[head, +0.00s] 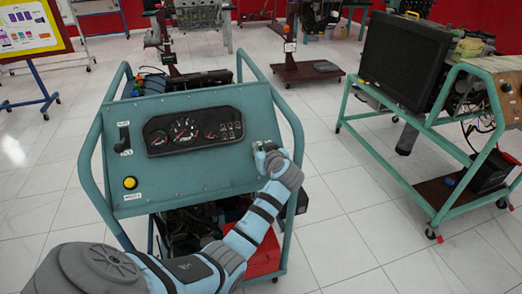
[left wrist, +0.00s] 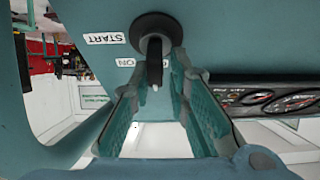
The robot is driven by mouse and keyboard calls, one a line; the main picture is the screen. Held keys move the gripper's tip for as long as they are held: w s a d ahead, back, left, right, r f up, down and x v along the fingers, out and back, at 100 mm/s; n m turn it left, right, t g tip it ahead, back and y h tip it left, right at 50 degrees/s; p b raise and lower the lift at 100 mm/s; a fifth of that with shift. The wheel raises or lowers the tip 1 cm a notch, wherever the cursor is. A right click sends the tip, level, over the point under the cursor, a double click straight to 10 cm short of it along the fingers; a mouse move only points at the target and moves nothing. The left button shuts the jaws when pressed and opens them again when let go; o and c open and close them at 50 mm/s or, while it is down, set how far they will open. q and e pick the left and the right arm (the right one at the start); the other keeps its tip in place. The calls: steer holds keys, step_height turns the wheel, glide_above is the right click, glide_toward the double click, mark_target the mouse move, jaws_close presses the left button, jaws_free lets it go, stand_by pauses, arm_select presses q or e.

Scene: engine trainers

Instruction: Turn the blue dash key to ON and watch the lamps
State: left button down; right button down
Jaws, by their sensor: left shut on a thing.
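The teal dash panel (head: 200,176) carries a black gauge cluster (head: 195,131) with several small lamps at its right end, too small to read as lit or dark. My left gripper (head: 262,150) is at the panel's right side and covers the key in the head view. In the left wrist view its fingers (left wrist: 154,82) are closed on either side of the dash key (left wrist: 154,62), which looks black, not blue. The key stands in a round black lock (left wrist: 153,31). The START label (left wrist: 105,38) and ON label (left wrist: 125,62) sit beside it. My right gripper is not in view.
A black lever (head: 124,137) and a yellow button (head: 130,183) are on the panel's left side. Teal tube rails (head: 289,112) border the panel. Another trainer with a black radiator (head: 402,60) stands to the right, with clear tiled floor between.

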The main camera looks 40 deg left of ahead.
arm_select(q)
steer(key=shift+d, duration=0.15)
steer(key=shift+w+d+r+m+h+p, duration=0.15)
steer(key=shift+m+h+p, duration=0.15)
steer(key=shift+m+p, duration=0.55)
steer(key=m+t+h+p, duration=0.1)
steer(key=m+p, duration=0.2)
steer(key=m+t+h+p, duration=0.1)
steer(key=m+p, duration=0.2)
steer(key=p, duration=0.1)
steer(key=shift+d+f+m+h+p, duration=0.1)
steer(key=shift+f+m+h+p, duration=0.15)
steer(key=shift+m+h+p, duration=0.85)
steer(key=shift+f+m+y+p, duration=0.1)
steer(key=shift+m+y+p, duration=0.15)
steer(key=shift+y+p, duration=0.15)
steer(key=c, duration=1.7)
jaws_free()
steer(key=shift+w, duration=0.1)
steer(key=shift+w, duration=0.1)
